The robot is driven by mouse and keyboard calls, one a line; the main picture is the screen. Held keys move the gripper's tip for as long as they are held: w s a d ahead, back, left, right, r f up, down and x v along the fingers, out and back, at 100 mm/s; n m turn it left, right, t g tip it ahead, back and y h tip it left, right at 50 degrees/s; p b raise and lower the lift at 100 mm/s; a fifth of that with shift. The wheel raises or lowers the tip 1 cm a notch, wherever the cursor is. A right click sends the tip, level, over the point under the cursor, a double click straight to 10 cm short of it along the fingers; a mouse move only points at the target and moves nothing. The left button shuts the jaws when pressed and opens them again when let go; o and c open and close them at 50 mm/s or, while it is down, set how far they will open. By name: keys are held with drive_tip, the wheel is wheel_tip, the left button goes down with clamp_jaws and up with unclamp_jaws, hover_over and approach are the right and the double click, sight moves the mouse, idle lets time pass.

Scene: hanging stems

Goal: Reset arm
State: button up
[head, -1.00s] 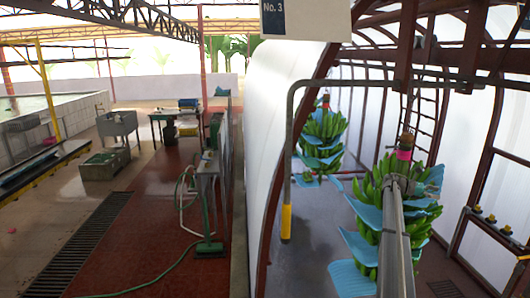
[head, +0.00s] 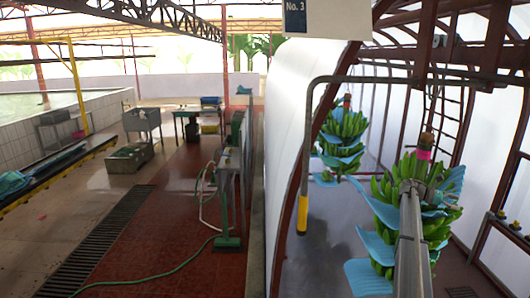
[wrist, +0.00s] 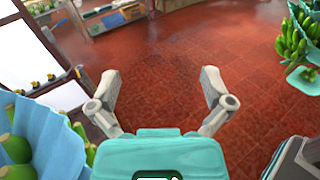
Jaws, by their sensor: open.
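My gripper (wrist: 158,92) shows in the wrist view with its two fingers spread wide and nothing between them. Red tiled floor lies beyond the fingertips. In the head view my arm reaches forward at the lower right, in front of the near banana bunch (head: 384,188). That bunch hangs from a stem with a pink band and has blue sheets between its hands. The gripper itself is hidden or too small to tell in the head view.
A second banana bunch (head: 343,128) hangs farther back. A grey bent pipe with a yellow end (head: 303,213) stands left of the bunches. In the wrist view, green fruit with a blue sheet (wrist: 36,128) is close at left, and another bunch (wrist: 290,45) is at upper right.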

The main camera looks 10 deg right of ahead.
drive_tip(key=s+a+f+m+t+y+b, duration=0.3)
drive_tip(key=a+f, duration=0.5)
drive_tip(key=a, duration=0.6)
drive_tip(key=a+f+t+y+b, duration=0.1)
drive_tip(key=a+f+t+b, duration=0.25)
drive_tip(key=a+f, duration=0.75)
drive_tip(key=s+a+f+m+t+y+b, duration=0.2)
drive_tip(key=a+f+b, duration=0.35)
drive_tip(key=a, duration=1.15)
drive_tip(key=s+a+f+m+t+y+b, duration=0.1)
drive_tip(key=s+a+f, duration=0.3)
drive_tip(key=a, duration=0.6)
drive_tip(key=s+a+f+m+t+y+b, duration=0.1)
drive_tip(key=s+a+f+y+b, duration=0.2)
drive_tip(key=s+a, duration=0.3)
drive_tip(key=s+a+f+m+t+y+b, duration=0.1)
drive_tip(key=s+a+f, duration=0.5)
drive_tip(key=a, duration=0.9)
drive_tip(key=m+y+b, duration=0.1)
drive_tip(key=y+b, duration=0.1)
drive_tip(key=b, duration=0.1)
